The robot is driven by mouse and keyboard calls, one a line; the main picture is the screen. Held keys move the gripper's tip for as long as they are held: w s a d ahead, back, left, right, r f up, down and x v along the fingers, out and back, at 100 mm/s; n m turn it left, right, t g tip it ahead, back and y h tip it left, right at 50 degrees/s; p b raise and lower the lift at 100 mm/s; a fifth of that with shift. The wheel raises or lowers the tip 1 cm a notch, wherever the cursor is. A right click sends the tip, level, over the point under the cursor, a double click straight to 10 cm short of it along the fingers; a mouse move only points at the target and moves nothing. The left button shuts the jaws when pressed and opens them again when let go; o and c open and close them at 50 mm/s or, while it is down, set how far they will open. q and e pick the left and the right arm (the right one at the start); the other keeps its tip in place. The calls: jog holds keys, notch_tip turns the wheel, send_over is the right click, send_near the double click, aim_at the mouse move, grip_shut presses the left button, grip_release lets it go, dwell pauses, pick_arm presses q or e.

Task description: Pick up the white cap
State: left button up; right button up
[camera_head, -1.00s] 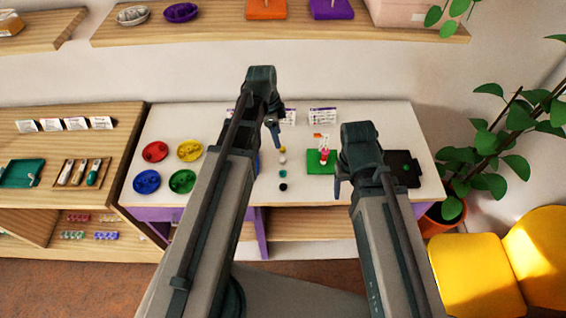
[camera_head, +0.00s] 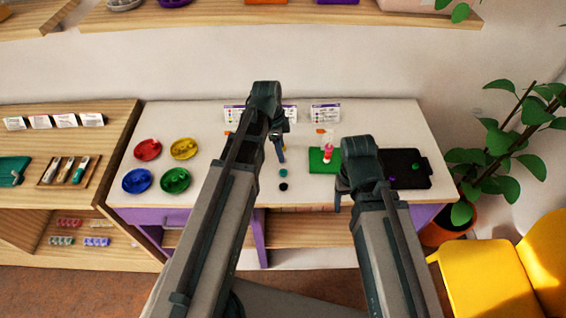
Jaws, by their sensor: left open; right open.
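I cannot make out the white cap for certain; a row of small round pieces lies on the white table, and my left gripper covers its far part. In that row a teal piece (camera_head: 283,173) and a black piece (camera_head: 283,186) show in front of the gripper. A bit of yellow shows beside the fingers. My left gripper (camera_head: 280,152) is open, pointing down over the row. My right gripper (camera_head: 341,200) is open and empty, near the table's front edge, in front of the green board (camera_head: 316,168). The board carries an upright stack of red, pink and white pieces (camera_head: 327,151).
Red (camera_head: 147,149), yellow (camera_head: 184,149), blue (camera_head: 138,181) and green (camera_head: 175,181) dishes stand at the left. A black tray (camera_head: 412,181) with small green and purple pieces lies at the right, partly behind my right arm. Printed cards (camera_head: 325,113) stand at the back.

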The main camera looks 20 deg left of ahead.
pick_arm(q)
jog(key=f, duration=0.1)
jog(key=f+b, duration=0.2)
jog(key=shift+d+f, duration=0.25)
jog(key=shift+r, duration=0.1)
grip_shut()
